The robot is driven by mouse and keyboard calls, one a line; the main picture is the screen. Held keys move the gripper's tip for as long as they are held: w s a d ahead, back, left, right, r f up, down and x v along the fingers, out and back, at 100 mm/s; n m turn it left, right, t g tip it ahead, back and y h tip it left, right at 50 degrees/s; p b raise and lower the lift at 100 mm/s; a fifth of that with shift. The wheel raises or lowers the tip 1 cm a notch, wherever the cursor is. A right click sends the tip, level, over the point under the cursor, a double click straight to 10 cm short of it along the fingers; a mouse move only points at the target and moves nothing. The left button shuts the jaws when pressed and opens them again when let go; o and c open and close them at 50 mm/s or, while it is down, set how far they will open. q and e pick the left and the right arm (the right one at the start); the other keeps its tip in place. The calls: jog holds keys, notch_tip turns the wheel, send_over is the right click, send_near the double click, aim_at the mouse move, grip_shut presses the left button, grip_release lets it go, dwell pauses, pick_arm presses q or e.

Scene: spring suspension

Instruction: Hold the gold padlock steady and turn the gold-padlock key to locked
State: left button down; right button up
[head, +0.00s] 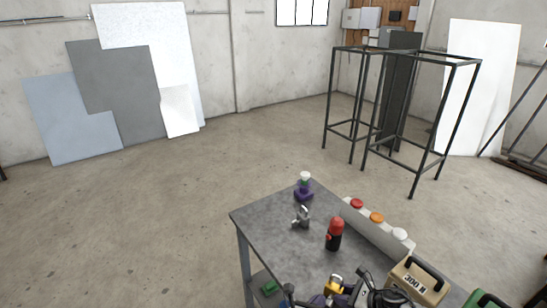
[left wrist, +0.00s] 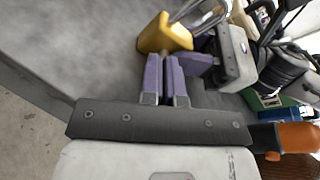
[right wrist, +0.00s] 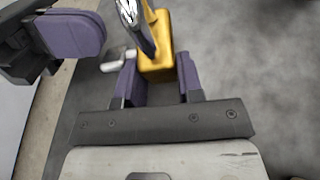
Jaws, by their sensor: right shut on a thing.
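The gold padlock (head: 335,283) is near the bottom of the head view, over the table's near part. In the right wrist view its gold body (right wrist: 154,58) sits between the two purple fingers of my right gripper (right wrist: 158,72), which is shut on it. A small pale grey piece (right wrist: 118,58), perhaps the key, shows left of the body. In the left wrist view the padlock (left wrist: 165,36) lies just beyond the tips of my left gripper (left wrist: 164,58). Its purple fingers are close together, with no object visible between them. The key cannot be made out clearly there.
The grey table (head: 280,240) holds a silver padlock (head: 302,217), a red-and-black container (head: 335,233), a strip with red, orange and white buttons (head: 380,228) and a tan case (head: 419,283). A purple-based item (head: 304,188) stands at the far corner. The table's left part is clear.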

pick_arm(q)
jog(key=shift+a+f, duration=0.15)
jog(key=shift+f, duration=0.3)
dwell(0.3)
jog(key=shift+w+a+r, duration=0.1)
jog(key=shift+a+r, duration=0.25)
jog(key=shift+a, duration=0.15)
jog(key=s+a, duration=0.2)
jog(key=s, duration=0.1)
jog(key=s+a, duration=0.1)
jog(key=shift+s+r, duration=0.1)
jog(key=shift+s, duration=0.3)
jog(key=shift+d, duration=0.1)
jog(key=shift+w+d+r, duration=0.25)
jog(key=shift+w+d, duration=0.35)
jog(key=shift+d, duration=0.3)
jog(key=shift+w+d+r, duration=0.25)
jog(key=shift+w+d, duration=0.3)
jog(key=shift+d, duration=0.35)
jog(key=shift+w+d+r, duration=0.25)
jog(key=shift+w+d, duration=0.35)
jog(key=shift+d, duration=0.3)
